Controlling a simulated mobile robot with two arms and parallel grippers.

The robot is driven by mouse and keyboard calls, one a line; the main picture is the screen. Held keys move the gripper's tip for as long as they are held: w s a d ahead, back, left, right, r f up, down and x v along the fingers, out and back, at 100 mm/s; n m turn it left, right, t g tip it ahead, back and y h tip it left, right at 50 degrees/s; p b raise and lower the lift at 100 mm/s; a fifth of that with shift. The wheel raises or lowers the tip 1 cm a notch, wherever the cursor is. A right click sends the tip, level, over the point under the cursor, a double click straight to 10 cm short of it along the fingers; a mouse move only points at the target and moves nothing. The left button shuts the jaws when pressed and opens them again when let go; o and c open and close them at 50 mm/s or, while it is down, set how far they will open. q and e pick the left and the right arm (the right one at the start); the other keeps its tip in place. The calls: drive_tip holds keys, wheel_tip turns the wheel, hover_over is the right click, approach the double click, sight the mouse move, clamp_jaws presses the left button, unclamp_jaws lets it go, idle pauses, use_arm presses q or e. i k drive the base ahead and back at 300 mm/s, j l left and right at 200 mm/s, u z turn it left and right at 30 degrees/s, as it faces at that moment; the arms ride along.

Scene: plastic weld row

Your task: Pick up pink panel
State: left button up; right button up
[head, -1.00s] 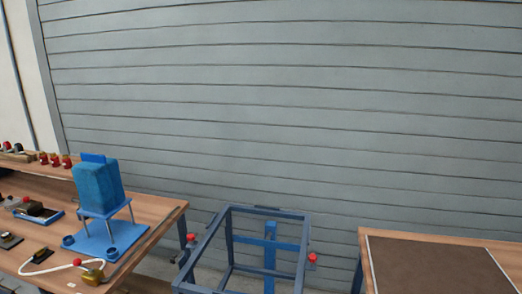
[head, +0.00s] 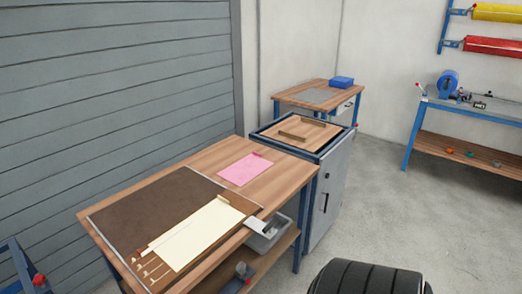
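The pink panel (head: 245,170) lies flat on the wooden table (head: 209,157), near its far right end, to the right of a dark brown mat. A small tan block (head: 262,155) is at the panel's far edge; I cannot tell if they touch. Neither of my grippers shows in the head view. A dark ribbed rounded shape at the bottom right is probably part of my arm.
A cream sheet (head: 198,235) and small pieces lie on the brown mat (head: 140,207). A grey tray (head: 268,236) hangs at the table's front edge. A cabinet (head: 328,190) with a framed top stands beyond the table. Open floor (head: 400,220) lies to the right.

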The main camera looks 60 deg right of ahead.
sight(240, 172)
drive_tip(key=z, duration=1.8)
drive_tip(key=i+l+u, duration=0.1)
drive_tip(key=u, duration=0.25)
drive_tip(key=i+l+u, duration=0.1)
drive_tip(key=u, duration=0.3)
drive_tip(key=i+l+u, duration=0.1)
drive_tip(key=l+u, duration=0.25)
drive_tip(key=j, duration=0.1)
